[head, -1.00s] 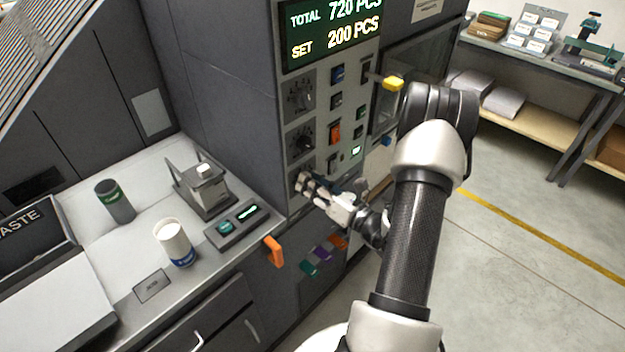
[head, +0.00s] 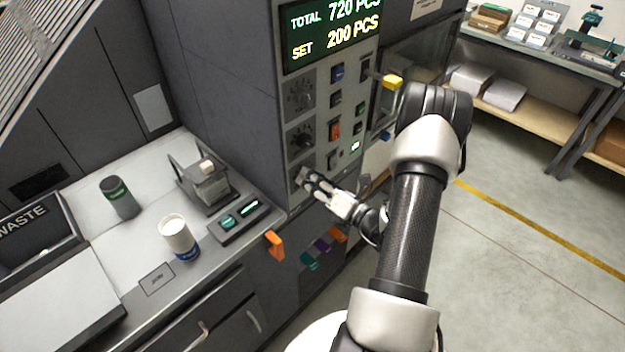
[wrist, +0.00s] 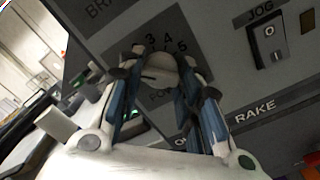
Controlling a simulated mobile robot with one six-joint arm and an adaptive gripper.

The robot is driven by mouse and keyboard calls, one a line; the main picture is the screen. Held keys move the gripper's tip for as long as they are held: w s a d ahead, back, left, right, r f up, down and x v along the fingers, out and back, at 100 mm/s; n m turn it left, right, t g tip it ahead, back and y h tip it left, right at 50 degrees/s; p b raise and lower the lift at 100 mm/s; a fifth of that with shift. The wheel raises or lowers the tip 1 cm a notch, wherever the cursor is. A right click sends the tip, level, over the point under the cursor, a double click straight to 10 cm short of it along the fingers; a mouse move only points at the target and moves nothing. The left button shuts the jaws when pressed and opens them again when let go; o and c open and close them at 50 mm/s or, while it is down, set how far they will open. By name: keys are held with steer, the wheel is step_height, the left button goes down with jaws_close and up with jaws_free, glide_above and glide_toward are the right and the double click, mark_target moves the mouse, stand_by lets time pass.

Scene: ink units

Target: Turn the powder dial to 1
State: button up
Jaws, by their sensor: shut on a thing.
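The powder dial (wrist: 161,68) is a rounded grey knob on the dark machine panel in the wrist view. Printed numbers, of which 3, 4 and 5 can be read, arc above it, and its label below is partly covered. My gripper (wrist: 162,82) has one finger on each side of the knob and is shut on it. I cannot tell which number the dial points to.
Two more dials, an upper (head: 299,95) and a middle one (head: 300,139), sit above on the panel. Buttons and switches, including an orange switch (head: 334,130), stand close to their right. In the wrist view a JOG switch (wrist: 268,45) is right of the dial. An orange handle (head: 275,245) sticks out below left.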

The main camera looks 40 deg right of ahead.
steer(key=o, duration=1.1)
steer(key=s, duration=0.8)
steer(key=s+d, duration=0.1)
steer(key=s, duration=0.3)
steer(key=shift+a, duration=0.1)
